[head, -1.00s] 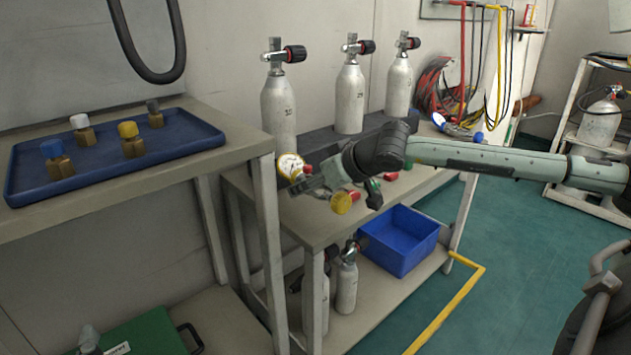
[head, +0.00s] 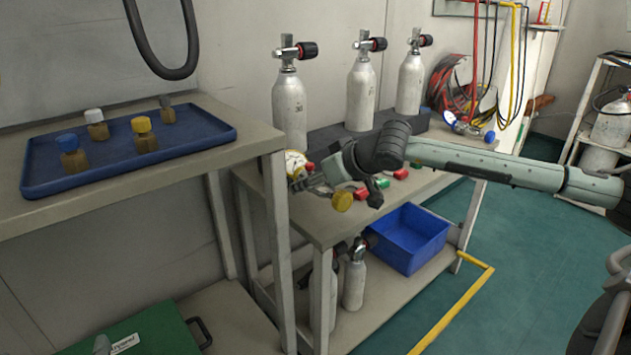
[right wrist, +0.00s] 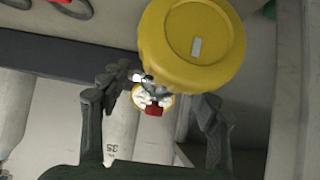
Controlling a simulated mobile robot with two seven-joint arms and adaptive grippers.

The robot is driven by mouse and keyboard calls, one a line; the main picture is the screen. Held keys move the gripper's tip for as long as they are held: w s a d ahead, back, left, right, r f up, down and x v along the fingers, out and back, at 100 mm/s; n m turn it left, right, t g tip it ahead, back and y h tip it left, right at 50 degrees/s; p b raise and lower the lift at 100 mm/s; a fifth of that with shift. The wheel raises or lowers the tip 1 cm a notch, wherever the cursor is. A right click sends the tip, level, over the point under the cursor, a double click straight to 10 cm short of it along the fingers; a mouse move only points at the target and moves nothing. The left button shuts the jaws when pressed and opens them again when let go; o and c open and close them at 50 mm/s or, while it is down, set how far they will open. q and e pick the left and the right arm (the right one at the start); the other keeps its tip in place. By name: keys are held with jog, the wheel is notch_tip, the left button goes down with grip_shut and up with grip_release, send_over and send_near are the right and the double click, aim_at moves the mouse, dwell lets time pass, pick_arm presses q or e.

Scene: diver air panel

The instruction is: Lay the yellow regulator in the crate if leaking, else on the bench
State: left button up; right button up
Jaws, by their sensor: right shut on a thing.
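My right gripper (head: 330,182) is shut on the yellow regulator, above the bench (head: 312,224) near its left end. The regulator's yellow cap (head: 342,201) hangs at the front, and a round white gauge (head: 295,163) shows behind the gripper. In the right wrist view the yellow cap (right wrist: 195,45) is large and close, with the gauge (right wrist: 148,97) and a red part beyond it. The gauge's reading is too small to tell. The blue crate (head: 443,246) stands on the lower shelf and looks empty. My left gripper is not in view.
Several silver cylinders (head: 361,95) stand along the back of the bench. Red and green parts (head: 400,173) lie near the gripper. A gauge with a blue knob (head: 489,136) is at the far end. A blue tray (head: 210,130) holds several capped brass pieces on the left table.

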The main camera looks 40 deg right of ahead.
jog(key=shift+f+b, duration=0.2)
jog(key=shift+b, duration=0.15)
jog(key=shift+f+b, duration=0.3)
jog(key=shift+b, duration=0.05)
jog(key=shift+f, duration=0.15)
jog(key=shift+b, duration=0.4)
jog(key=shift+f+b, duration=1.1)
jog(key=shift+b, duration=0.45)
dwell(1.4)
jog(key=o, duration=1.8)
jog(key=shift+o, duration=0.2)
jog(key=shift+f, duration=0.1)
